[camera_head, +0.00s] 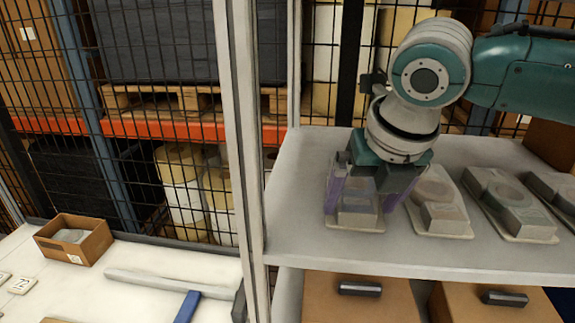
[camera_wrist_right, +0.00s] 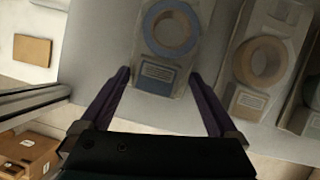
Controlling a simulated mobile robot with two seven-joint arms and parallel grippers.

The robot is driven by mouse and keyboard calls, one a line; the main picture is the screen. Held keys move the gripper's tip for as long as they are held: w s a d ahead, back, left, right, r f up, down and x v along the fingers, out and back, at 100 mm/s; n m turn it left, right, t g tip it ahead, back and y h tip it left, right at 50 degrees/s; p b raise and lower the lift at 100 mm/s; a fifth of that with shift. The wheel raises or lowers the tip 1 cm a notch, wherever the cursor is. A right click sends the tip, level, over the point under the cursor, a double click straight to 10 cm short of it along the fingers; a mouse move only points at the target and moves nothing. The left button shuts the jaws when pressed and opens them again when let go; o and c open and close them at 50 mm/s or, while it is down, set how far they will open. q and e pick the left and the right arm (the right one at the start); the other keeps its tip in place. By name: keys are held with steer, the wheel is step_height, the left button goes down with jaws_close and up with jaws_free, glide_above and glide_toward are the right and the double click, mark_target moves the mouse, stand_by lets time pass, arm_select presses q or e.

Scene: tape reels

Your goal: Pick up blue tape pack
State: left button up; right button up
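The blue tape pack (camera_wrist_right: 158,54) is a clear pack with a blue-rimmed reel and a label, lying on the shelf in the right wrist view. In the head view the pack (camera_head: 357,221) is the leftmost of the row, partly hidden by my right gripper (camera_head: 359,203). In the right wrist view my right gripper (camera_wrist_right: 161,76) is open, its purple fingers on either side of the pack's label end, with gaps showing. Whether the fingertips are down at pack height I cannot tell. My left gripper is not in view.
Tan tape packs (camera_head: 440,203) (camera_wrist_right: 258,65) lie close to the right on the same shelf (camera_head: 300,190). A white post (camera_head: 243,130) stands left of the shelf. Left of it, a white table holds an open cardboard box (camera_head: 75,240). Wire mesh stands behind.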

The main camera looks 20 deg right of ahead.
steer(key=c, duration=1.2)
